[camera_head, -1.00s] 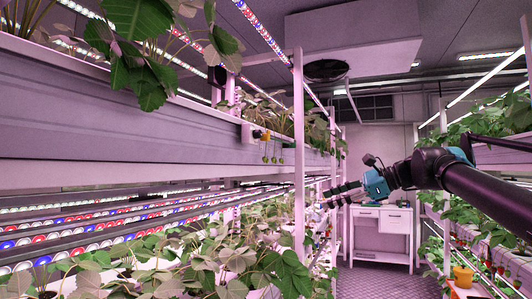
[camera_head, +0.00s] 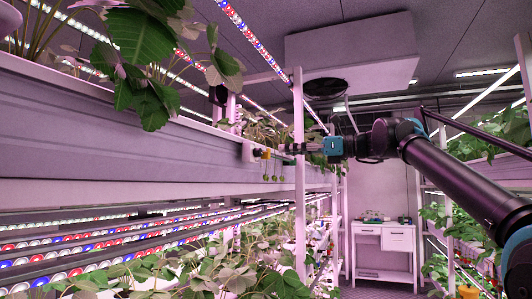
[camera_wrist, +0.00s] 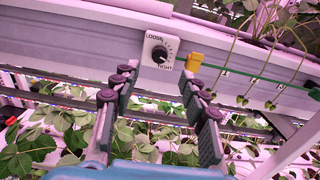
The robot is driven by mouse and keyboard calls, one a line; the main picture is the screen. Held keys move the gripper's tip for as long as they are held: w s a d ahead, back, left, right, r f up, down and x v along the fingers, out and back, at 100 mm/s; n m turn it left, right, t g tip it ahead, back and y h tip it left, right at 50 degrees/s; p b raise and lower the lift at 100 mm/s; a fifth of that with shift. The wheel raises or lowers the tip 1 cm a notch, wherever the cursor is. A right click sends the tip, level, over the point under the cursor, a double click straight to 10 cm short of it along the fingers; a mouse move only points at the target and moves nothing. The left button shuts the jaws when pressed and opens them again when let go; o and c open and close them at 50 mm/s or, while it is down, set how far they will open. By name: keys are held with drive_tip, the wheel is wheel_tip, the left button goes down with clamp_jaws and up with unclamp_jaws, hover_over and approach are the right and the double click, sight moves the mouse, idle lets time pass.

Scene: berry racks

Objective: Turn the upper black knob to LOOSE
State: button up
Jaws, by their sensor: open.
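The black knob (camera_wrist: 159,54) sits on a white plate marked LOOSE at the upper left and TIGHT at the lower right. The plate is on the side of the grey gutter. The knob's pointer is small; it seems to face the TIGHT side. In the head view the knob (camera_head: 257,153) is a small dark spot near the post. My gripper (camera_wrist: 158,80) is open and empty, its two fingers spread below and either side of the knob, apart from it. In the head view my gripper (camera_head: 286,148) points left at the knob from close by. Only one knob shows.
A yellow block (camera_wrist: 194,61) with a thin green rod (camera_wrist: 240,77) sits right of the knob, close to my right finger. A white post (camera_head: 299,180) stands by my gripper. Strawberry leaves (camera_wrist: 150,140) fill the shelf below. A white cabinet (camera_head: 384,245) stands at the back.

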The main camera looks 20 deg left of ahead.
sight(261, 151)
drive_tip(key=a, duration=0.8)
drive_tip(key=shift+w+a, duration=0.15)
drive_tip(key=shift+w, duration=0.15)
drive_tip(key=shift+c, duration=0.6)
clamp_jaws()
